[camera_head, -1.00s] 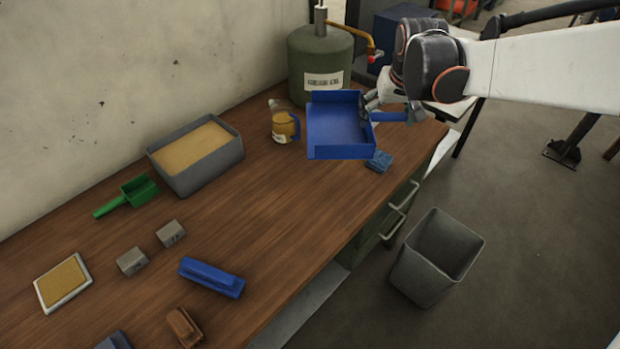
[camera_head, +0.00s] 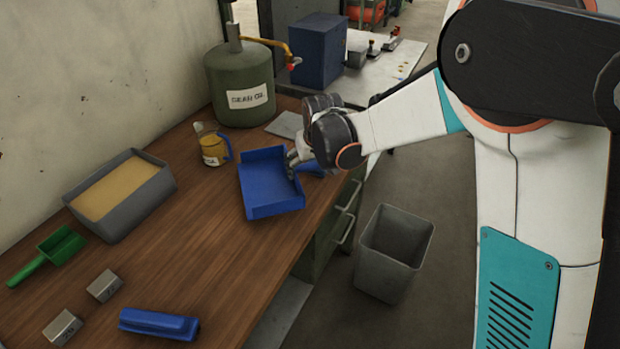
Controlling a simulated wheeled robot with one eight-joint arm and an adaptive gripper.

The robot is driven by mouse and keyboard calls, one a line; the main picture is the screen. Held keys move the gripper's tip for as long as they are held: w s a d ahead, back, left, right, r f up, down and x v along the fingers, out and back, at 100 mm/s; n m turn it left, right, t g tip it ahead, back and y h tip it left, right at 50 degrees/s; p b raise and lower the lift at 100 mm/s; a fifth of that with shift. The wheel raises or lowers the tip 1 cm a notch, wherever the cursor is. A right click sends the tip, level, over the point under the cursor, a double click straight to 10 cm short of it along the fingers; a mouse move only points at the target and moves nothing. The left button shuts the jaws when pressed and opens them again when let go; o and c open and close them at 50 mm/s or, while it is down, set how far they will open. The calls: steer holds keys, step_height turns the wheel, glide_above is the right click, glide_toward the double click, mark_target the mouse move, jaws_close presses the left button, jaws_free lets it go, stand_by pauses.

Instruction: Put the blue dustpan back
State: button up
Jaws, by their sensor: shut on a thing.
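The blue dustpan (camera_head: 268,188) is over the right part of the wooden workbench, its open tray facing up and its short handle (camera_head: 314,168) pointing right. My gripper (camera_head: 296,165) is shut on the dustpan at its handle end. The fingers are partly hidden by the wrist and the pan. I cannot tell whether the pan touches the bench or hangs just above it.
An oil jug (camera_head: 213,147) and a green gear oil tank (camera_head: 240,80) stand behind the pan. A grey plate (camera_head: 286,125) lies beyond it. A sand bin (camera_head: 122,225), green scoop (camera_head: 48,254) and blue brush (camera_head: 158,324) are left. A grey waste bin (camera_head: 392,255) stands on the floor.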

steer(key=shift+f+b, duration=0.6)
steer(key=shift+f, duration=1.45)
steer(key=shift+f, duration=0.1)
steer(key=o, duration=1.2)
steer(key=p+v, duration=0.3)
steer(key=v, duration=0.9)
steer(key=shift+p, duration=0.3)
steer(key=shift+d, duration=0.1)
